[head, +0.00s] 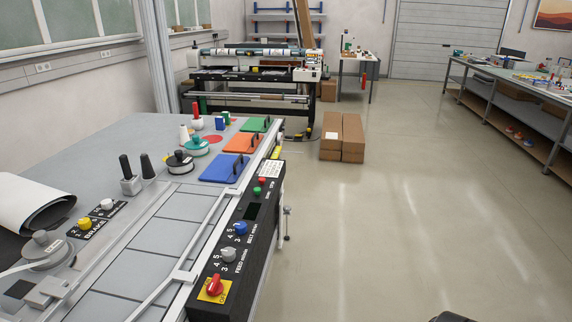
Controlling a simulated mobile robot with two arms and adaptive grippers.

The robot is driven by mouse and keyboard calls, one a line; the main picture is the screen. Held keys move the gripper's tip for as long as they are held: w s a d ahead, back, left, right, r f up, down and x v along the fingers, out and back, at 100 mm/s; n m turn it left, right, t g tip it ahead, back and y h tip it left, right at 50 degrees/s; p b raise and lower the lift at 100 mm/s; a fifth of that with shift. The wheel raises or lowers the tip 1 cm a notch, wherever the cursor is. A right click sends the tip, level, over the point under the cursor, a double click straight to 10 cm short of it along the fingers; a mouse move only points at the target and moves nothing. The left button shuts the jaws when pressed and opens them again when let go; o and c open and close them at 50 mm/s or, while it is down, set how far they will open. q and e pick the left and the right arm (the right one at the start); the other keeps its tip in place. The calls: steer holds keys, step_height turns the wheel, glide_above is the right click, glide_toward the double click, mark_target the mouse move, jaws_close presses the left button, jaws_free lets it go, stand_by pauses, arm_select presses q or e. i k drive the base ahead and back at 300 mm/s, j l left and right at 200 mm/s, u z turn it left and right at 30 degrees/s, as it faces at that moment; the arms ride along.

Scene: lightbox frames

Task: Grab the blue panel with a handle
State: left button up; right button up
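The blue panel (218,169) lies flat on the grey machine table, left of the picture's middle. A dark upright handle (238,167) stands at its right side, near the table's right edge. An orange panel (241,141) and a green panel (256,125), each with a dark handle, lie behind it in a row.
A black control box (242,240) with knobs runs along the table's right edge, in front of the panels. A metal rail (196,250) lies beside it. Cardboard boxes (342,138) stand on the floor behind. The floor on the right is mostly clear.

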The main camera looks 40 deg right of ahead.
mark_target(226, 169)
steer(key=k+l+z, duration=0.15)
steer(key=l+z, duration=0.25)
steer(key=k+l+z, duration=0.15)
steer(key=z, duration=0.25)
